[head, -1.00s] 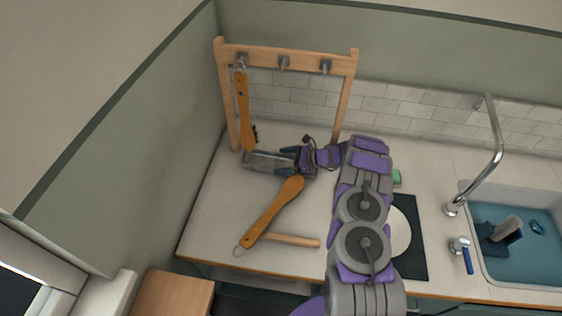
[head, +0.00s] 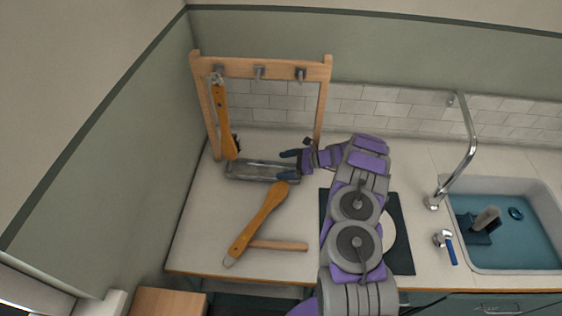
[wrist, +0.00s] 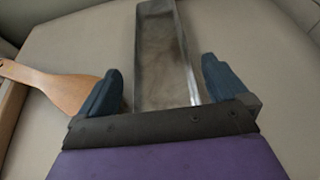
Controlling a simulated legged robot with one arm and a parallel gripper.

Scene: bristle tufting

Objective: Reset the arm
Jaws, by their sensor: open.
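My gripper (head: 288,164) is open above the right end of a shallow grey metal tray (head: 232,177). In the wrist view, the two dark blue fingers of my gripper (wrist: 160,72) stand wide apart. The tray (wrist: 158,50) lies beyond and between them, and nothing shows gripped. The tray looks flat on the counter; whether a finger touches it I cannot tell. My purple and grey arm reaches across the counter.
A wooden brush (head: 223,115) hangs from the left hook of a wooden rack (head: 245,68). A wooden spatula-like tool (head: 258,222) lies over a wooden stick (head: 290,246). A plate (head: 388,232) on a dark mat (head: 402,255) is partly behind my arm. The sink (head: 515,248) is right.

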